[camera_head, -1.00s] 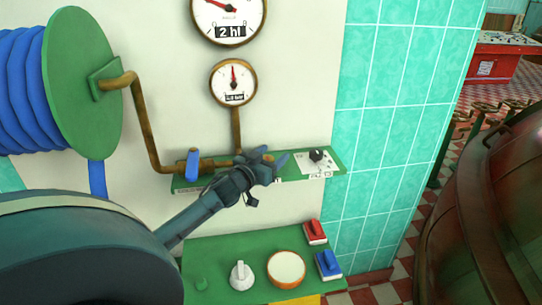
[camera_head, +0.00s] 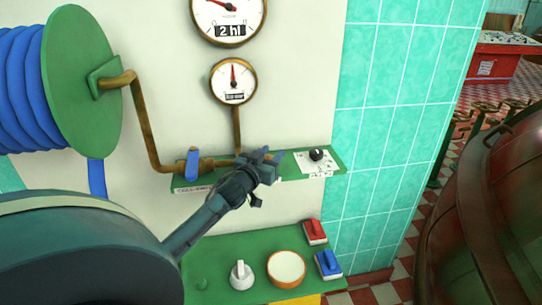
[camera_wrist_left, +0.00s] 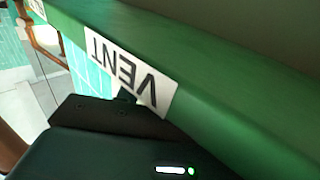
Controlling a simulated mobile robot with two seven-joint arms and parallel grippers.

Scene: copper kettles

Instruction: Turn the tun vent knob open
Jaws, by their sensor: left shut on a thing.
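My left gripper (camera_head: 268,163) is at the green shelf (camera_head: 335,168) on the wall, between a blue valve lever and a black knob. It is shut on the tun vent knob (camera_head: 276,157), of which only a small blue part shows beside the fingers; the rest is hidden. In the left wrist view, a white label reading VENT (camera_wrist_left: 130,72) shows upside down on the green shelf edge, next to my dark gripper body. The fingertips are not clear there. My right gripper is not in view.
A blue valve lever (camera_head: 192,163) stands left of the gripper, a black knob (camera_head: 316,155) close to its right. Below is a green panel (camera_head: 215,255) with a white knob (camera_head: 241,275), a round button (camera_head: 286,268), and red (camera_head: 315,232) and blue (camera_head: 328,264) switches.

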